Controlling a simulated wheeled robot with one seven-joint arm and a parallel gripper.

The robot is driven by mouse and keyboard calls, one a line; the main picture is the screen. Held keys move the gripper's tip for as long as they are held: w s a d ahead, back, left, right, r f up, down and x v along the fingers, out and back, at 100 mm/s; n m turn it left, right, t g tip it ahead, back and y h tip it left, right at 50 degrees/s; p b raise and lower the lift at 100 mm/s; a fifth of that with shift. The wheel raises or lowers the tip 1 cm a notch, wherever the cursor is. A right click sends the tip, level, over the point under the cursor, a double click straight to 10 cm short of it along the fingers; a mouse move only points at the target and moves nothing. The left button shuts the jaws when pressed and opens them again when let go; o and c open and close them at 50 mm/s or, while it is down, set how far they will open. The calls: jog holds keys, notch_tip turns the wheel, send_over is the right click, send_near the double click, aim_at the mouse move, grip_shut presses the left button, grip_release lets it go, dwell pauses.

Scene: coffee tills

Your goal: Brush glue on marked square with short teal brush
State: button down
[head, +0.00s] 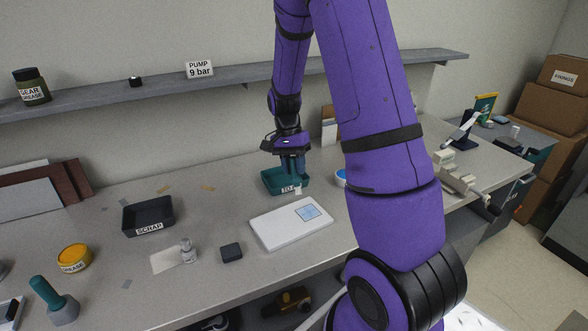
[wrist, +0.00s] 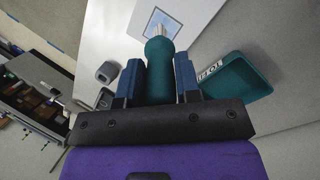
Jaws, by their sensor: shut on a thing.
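My gripper (head: 292,168) is shut on the short teal brush (wrist: 160,72). In the wrist view its blue fingers (wrist: 158,82) sit on either side of the thick teal handle. The pale brush end points away from the gripper and overlaps the marked square in that view; I cannot tell whether it touches. The marked square (head: 309,212) is a light blue patch on a white panel (head: 272,231) lying on the bench; it also shows in the wrist view (wrist: 160,24). In the head view the gripper appears over the teal tray and the brush is hard to make out.
The labelled teal tray (head: 270,184) stands behind the panel. A blue-and-white round pot (head: 341,178) is partly hidden by my arm. A shelf (head: 240,77) runs behind.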

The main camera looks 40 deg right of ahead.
dwell(0.5)
jog(key=shift+s+a+f, duration=0.1)
jog(key=shift+s+f, duration=0.35)
jog(key=shift+s, duration=0.3)
